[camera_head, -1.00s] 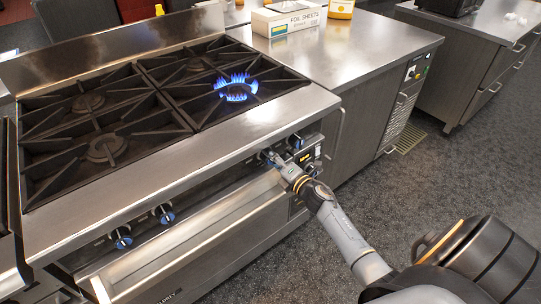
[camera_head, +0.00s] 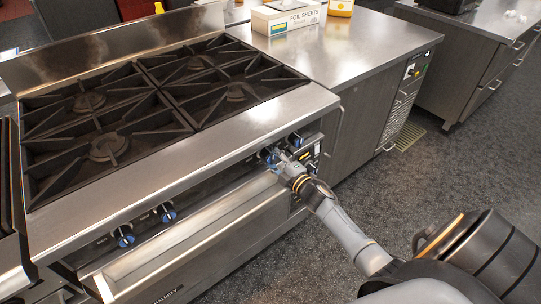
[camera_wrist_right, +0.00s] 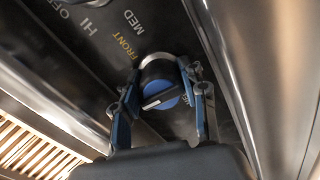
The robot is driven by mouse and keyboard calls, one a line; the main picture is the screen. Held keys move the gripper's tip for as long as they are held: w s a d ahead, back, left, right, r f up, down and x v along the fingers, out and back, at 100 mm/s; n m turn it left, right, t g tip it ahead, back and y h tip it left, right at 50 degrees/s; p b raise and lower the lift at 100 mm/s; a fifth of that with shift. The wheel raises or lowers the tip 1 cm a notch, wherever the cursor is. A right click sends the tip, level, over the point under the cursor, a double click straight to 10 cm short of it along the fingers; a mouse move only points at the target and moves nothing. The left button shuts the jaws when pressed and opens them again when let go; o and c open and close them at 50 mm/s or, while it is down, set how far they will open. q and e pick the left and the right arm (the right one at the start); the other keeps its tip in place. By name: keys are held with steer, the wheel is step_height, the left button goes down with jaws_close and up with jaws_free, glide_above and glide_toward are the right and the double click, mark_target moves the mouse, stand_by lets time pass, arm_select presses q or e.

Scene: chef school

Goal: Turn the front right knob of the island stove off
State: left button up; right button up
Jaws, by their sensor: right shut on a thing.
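The island stove (camera_head: 215,138) has a black-grated top, and its front right burner (camera_head: 237,92) shows no flame. My right gripper (camera_head: 273,158) is at the right part of the front panel, shut on a knob there. In the right wrist view the knob (camera_wrist_right: 160,88) has a blue face with a dark pointer bar and a pale line. The fingers of my right gripper (camera_wrist_right: 161,102) are on either side of it. The panel above it reads FRONT, MED, HI and OFF. My left gripper is not in view.
Another blue knob (camera_head: 295,140) is close to the right of my gripper. Two more knobs (camera_head: 124,236) are on the left of the panel. An oven handle bar (camera_head: 190,235) runs below. A counter with a foil sheets box (camera_head: 286,17) stands right of the stove.

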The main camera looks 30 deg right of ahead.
steer(key=shift+f, duration=0.1)
stand_by(0.3)
steer(key=o, duration=1.2)
steer(key=shift+c, duration=0.2)
steer(key=shift+s, duration=0.15)
steer(key=s+d, duration=0.1)
steer(key=s, duration=1)
steer(key=shift+s, duration=0.4)
